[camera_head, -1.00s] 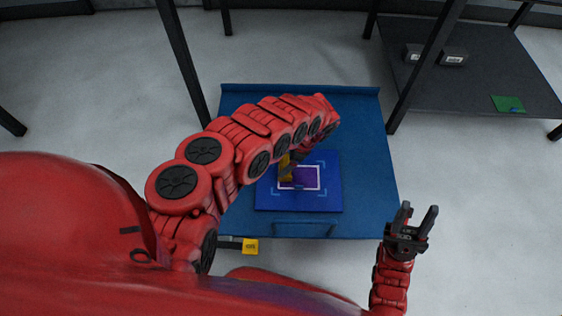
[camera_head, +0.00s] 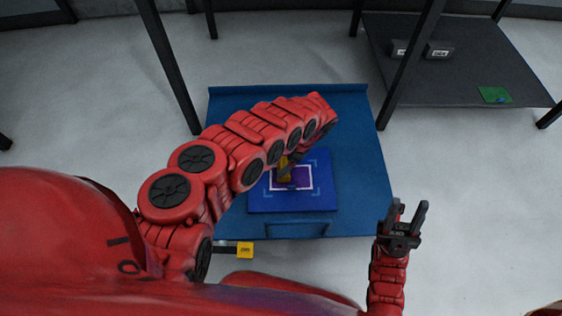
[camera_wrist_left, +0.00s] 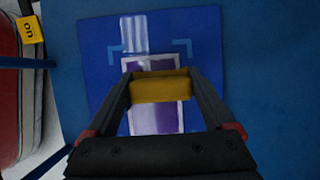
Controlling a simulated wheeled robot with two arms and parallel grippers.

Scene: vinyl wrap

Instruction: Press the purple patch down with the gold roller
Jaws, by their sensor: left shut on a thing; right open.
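The purple patch (camera_head: 301,182) with a pale border lies on the blue board (camera_head: 320,201), and it also shows in the left wrist view (camera_wrist_left: 156,118). My left gripper (camera_wrist_left: 160,86) is shut on the gold roller (camera_wrist_left: 160,86) and holds it over the patch. The roller (camera_head: 284,169) hides part of the patch; I cannot tell whether it touches. In the head view the left arm hides much of the left gripper (camera_head: 288,170). My right gripper (camera_head: 407,216) is open and empty, right of the blue table's front corner.
The board lies on a blue table (camera_head: 355,130) with a raised back edge. A yellow tag (camera_head: 245,250) is at its front left. A dark shelf (camera_head: 460,75) at the back right holds dark boxes (camera_head: 438,50) and a green sheet (camera_head: 495,95).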

